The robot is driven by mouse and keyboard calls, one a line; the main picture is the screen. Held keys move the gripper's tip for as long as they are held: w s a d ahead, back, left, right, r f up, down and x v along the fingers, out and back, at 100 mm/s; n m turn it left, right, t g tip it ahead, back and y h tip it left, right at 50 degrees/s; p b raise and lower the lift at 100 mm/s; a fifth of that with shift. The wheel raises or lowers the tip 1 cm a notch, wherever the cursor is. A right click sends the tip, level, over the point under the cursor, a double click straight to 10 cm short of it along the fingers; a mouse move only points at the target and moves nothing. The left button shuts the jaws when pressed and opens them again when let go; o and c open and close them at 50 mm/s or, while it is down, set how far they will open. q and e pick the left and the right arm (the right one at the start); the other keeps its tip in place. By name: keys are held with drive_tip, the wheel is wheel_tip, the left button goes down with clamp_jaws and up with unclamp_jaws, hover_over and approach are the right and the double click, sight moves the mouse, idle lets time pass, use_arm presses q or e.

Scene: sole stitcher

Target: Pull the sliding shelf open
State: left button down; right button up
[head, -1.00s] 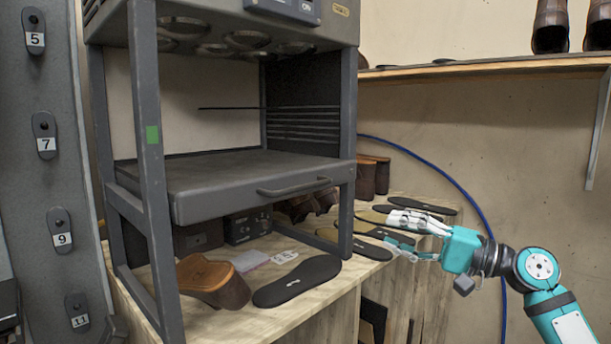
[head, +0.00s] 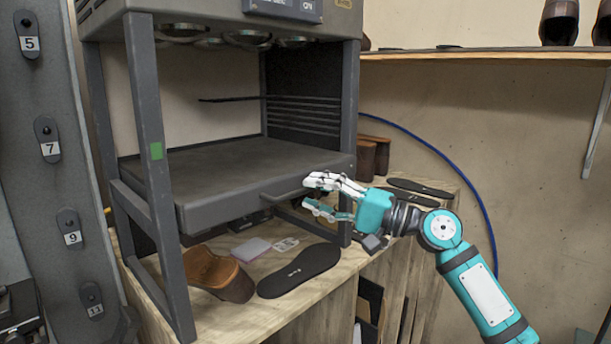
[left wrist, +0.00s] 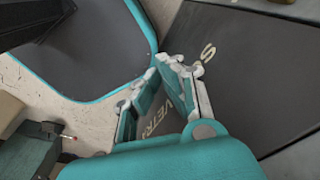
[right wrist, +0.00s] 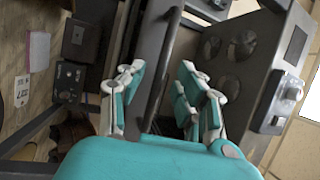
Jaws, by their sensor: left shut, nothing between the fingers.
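The sliding shelf (head: 225,165) is a flat dark grey tray inside the grey metal frame of a machine. A bar handle (head: 290,196) sits on its front edge; its right part is hidden behind my gripper. My right gripper (head: 312,195) is at the right end of the handle, fingers pointing left. In the right wrist view the handle (right wrist: 164,75) runs between the open fingers (right wrist: 160,85), which stand apart on either side of it. My left gripper is out of the head view; in the left wrist view its fingers (left wrist: 163,68) are shut and empty.
A numbered panel (head: 55,190) stands at the left. A wall shelf (head: 470,54) is at the upper right. Room in front of the handle looks clear.

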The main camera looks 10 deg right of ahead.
drive_tip(key=shift+p+x, duration=0.35)
drive_tip(key=shift+x, duration=1)
drive_tip(key=shift+f, duration=0.1)
clamp_jaws()
